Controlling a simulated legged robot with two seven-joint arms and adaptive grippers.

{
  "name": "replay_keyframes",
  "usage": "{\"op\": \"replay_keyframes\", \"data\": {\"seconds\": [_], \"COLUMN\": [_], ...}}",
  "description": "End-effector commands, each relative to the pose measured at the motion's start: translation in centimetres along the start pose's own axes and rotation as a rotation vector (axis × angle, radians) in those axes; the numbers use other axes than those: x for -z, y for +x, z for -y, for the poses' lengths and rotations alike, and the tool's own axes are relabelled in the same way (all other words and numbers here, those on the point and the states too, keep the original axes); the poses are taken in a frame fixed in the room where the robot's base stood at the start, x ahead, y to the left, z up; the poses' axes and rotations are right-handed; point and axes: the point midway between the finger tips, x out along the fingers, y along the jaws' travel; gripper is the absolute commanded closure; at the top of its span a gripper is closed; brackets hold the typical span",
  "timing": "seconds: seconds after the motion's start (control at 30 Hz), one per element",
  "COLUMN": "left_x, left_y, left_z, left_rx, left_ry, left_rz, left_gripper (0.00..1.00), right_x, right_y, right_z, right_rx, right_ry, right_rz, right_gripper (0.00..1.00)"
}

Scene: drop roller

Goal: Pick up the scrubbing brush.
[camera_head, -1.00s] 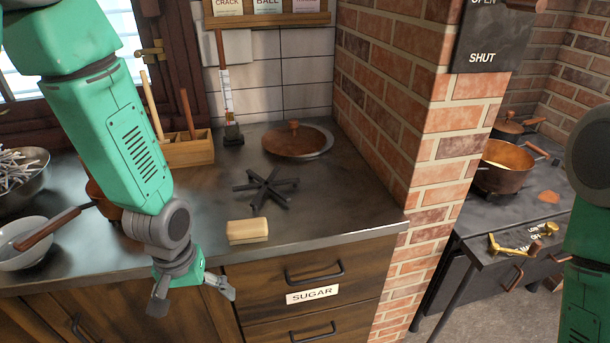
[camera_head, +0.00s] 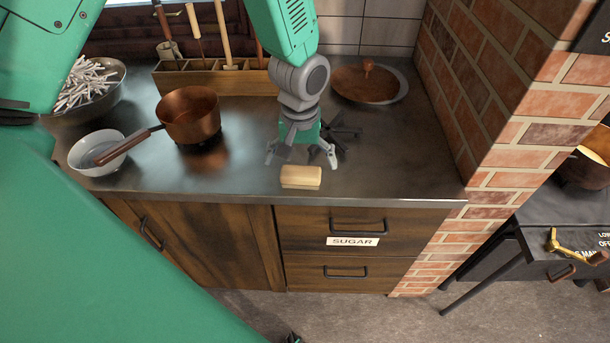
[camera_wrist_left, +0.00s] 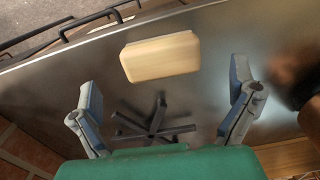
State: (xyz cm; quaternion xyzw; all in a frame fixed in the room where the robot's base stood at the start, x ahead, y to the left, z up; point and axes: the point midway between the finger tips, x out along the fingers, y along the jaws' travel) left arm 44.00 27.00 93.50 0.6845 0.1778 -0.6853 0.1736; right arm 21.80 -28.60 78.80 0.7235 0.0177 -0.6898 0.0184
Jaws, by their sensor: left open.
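The scrubbing brush (camera_head: 301,176), a pale wooden block with rounded corners, lies near the front edge of the dark metal counter (camera_head: 235,180), above the SUGAR drawer. My left gripper (camera_head: 301,160) is open and empty, pointing down just behind the brush. In the left wrist view, the brush (camera_wrist_left: 160,57) lies ahead of the spread fingers, roughly centred between them. It appears apart from both fingers. Its underside is hidden. My right gripper is not in view.
A black burner grate (camera_head: 345,132) lies just behind the gripper. A copper pan (camera_head: 188,116) and a white bowl (camera_head: 97,151) stand to the left. A round wooden lid (camera_head: 368,82) lies behind. A brick wall (camera_head: 490,90) bounds the right side.

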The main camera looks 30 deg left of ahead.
Motion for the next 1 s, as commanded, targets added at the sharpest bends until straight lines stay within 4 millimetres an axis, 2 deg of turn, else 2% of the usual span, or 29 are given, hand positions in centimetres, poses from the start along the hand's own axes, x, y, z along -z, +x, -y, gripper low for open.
{"op": "replay_keyframes", "data": {"seconds": [0.33,0.43,0.67,0.8,1.0], "left_x": [0.0,0.0,0.0,0.1,0.1], "left_y": [4.5,5.1,5.1,5.2,5.2], "left_z": [-0.6,-0.6,-0.6,-0.6,-0.5], "left_rx": [0.002,0.001,0.001,0.0,-0.001], "left_ry": [0.001,0.001,0.001,0.0,0.0], "left_rz": [0.002,0.0,-0.002,0.0,0.0], "left_gripper": [0.0,0.0,0.0,0.49,0.49], "right_x": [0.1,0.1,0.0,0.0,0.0], "right_y": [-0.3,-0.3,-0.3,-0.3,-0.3], "right_z": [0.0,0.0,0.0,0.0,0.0], "right_rx": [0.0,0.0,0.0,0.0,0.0], "right_ry": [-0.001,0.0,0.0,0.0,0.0], "right_rz": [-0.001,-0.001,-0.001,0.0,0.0], "right_gripper": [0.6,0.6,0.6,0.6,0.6]}}
